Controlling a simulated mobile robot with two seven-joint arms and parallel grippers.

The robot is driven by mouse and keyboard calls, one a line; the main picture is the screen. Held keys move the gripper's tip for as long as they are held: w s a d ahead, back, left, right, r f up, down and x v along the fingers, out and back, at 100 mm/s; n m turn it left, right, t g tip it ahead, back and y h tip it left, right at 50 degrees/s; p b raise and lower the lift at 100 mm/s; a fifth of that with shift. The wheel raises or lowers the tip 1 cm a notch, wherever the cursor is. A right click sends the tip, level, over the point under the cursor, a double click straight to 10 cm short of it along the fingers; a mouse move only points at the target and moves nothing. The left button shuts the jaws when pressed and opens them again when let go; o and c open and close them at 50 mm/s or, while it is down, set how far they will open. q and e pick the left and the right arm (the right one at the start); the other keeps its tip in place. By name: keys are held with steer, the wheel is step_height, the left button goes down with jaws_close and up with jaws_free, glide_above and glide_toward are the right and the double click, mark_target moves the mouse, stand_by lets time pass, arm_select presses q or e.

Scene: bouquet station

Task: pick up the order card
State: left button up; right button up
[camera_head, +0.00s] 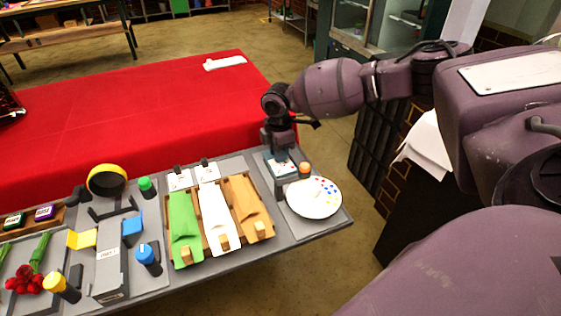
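My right gripper (281,150) points down at the far right part of the grey station, its arm coming in from the right. Its fingers are dark and small here, so I cannot tell whether they are open or shut. A small light card with blue marks (283,169) shows right below the fingers; it may be the order card. The gripper covers part of it, and I cannot tell whether they touch. Two more small white cards (179,180) (208,173) stand behind the wrapping sheets. My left gripper is not in view.
A round white plate with coloured dots (314,198) and an orange-topped item (305,168) are close to the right gripper. Green, white and tan sheets (250,205) lie to its left. A red-covered table (130,105) behind is mostly clear.

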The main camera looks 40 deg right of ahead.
jaws_close()
steer(key=shift+r, duration=0.1)
